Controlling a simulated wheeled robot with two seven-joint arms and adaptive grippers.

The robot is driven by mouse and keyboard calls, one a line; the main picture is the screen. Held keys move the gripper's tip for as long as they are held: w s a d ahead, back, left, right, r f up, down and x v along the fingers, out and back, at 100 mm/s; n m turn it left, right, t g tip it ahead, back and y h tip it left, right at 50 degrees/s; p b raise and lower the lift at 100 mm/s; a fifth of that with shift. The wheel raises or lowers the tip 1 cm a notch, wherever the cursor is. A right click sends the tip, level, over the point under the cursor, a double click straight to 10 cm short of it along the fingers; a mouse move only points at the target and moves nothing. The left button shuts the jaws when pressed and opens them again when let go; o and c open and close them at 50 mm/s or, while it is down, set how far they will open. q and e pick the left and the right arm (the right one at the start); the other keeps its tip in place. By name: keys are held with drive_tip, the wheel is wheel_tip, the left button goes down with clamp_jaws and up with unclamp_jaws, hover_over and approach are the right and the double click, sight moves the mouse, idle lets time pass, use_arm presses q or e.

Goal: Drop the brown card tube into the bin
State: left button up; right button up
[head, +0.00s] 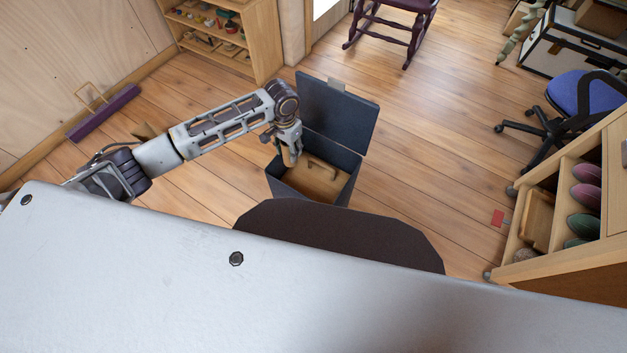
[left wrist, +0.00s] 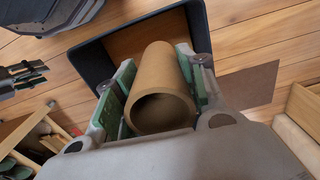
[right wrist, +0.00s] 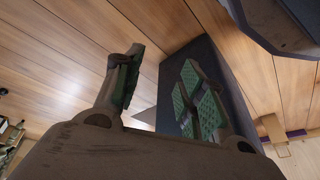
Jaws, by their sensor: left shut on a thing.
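The brown card tube (left wrist: 156,85) is a hollow cylinder, seen end-on in the left wrist view. My left gripper (head: 291,158) is shut on it, with green pads on both sides. It holds the tube over the open mouth of the bin (head: 347,177), towards the left side. The bin is a dark grey box with its lid (head: 338,110) raised at the back; its rim also shows behind the tube in the left wrist view (left wrist: 93,62). My right gripper (right wrist: 162,78) is open and empty beside a dark box wall, seen only in the right wrist view.
A wooden shelf unit (head: 255,45) stands behind the bin to the left. A rocking chair (head: 395,28) and a blue swivel chair (head: 575,95) are further back. A wooden rack (head: 560,215) stands at the right. Plank floor right of the bin is clear.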

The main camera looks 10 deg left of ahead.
use_arm(q)
drive_tip(key=d+m, duration=0.1)
drive_tip(key=d+f+m, duration=0.1)
drive_tip(key=m, duration=0.1)
drive_tip(key=w+d+m, duration=0.1)
drive_tip(key=d+m, duration=0.1)
drive_tip(key=shift+f, duration=0.4)
use_arm(e)
drive_tip(key=s+d+f+g+h, duration=0.1)
drive_tip(key=s+d+f, duration=0.2)
drive_tip(key=s+f, duration=0.3)
drive_tip(key=shift+f+g, duration=0.25)
drive_tip(key=shift+g, duration=0.05)
use_arm(q)
drive_tip(key=shift+w, duration=0.1)
wheel_tip(320, 180, down, 7)
drive_tip(key=b, duration=0.6)
use_arm(e)
drive_tip(key=w+a+r, duration=0.1)
drive_tip(key=a+r, duration=0.1)
drive_tip(key=r, duration=0.5)
drive_tip(key=w+a+r, duration=0.1)
drive_tip(key=a+r, duration=0.1)
drive_tip(key=r, duration=0.6)
drive_tip(key=shift+w+a+r+n+y, duration=0.2)
drive_tip(key=shift+w+n+y, duration=0.1)
drive_tip(key=shift+w+y, duration=0.1)
